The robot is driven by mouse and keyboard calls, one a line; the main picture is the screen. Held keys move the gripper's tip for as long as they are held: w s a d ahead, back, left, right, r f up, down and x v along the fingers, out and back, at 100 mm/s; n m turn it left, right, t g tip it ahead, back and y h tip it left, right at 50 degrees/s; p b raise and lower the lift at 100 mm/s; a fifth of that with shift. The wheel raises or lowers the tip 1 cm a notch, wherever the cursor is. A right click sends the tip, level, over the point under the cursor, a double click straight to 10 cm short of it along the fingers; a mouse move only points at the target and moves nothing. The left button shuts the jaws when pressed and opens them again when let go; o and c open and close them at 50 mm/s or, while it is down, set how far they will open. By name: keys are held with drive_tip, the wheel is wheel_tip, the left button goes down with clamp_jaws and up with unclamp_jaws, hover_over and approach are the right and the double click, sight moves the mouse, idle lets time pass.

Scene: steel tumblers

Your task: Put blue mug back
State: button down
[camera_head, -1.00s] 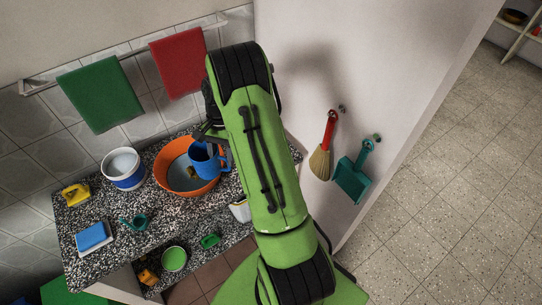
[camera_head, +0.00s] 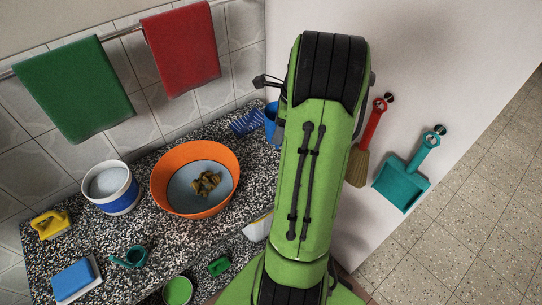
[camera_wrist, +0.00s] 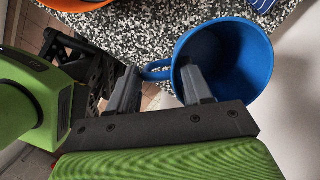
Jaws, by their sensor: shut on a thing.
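The blue mug (camera_wrist: 262,62) shows large in the wrist view, its open mouth toward the camera and its handle (camera_wrist: 158,70) toward my fingers. My gripper (camera_wrist: 158,82) is shut on the mug at its handle side, with the handle between the two fingers. In the head view the mug (camera_head: 271,118) is mostly hidden behind my arm, near the counter's back right by the wall. I cannot tell whether its base touches the counter (camera_head: 130,215).
An orange bowl (camera_head: 165,163) holding a brownish lump stands left of the mug. A blue striped item (camera_head: 246,122) lies just beside the mug. A white-and-blue tub (camera_head: 112,190) stands farther left. A brush (camera_head: 358,165) and teal dustpan (camera_head: 403,183) hang on the right wall.

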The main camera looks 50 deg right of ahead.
drive_tip(key=f+b, duration=0.3)
drive_tip(key=f, duration=0.6)
drive_tip(key=shift+s+f+b, duration=0.15)
drive_tip(key=shift+s+b, duration=0.05)
drive_tip(key=shift+b, duration=0.1)
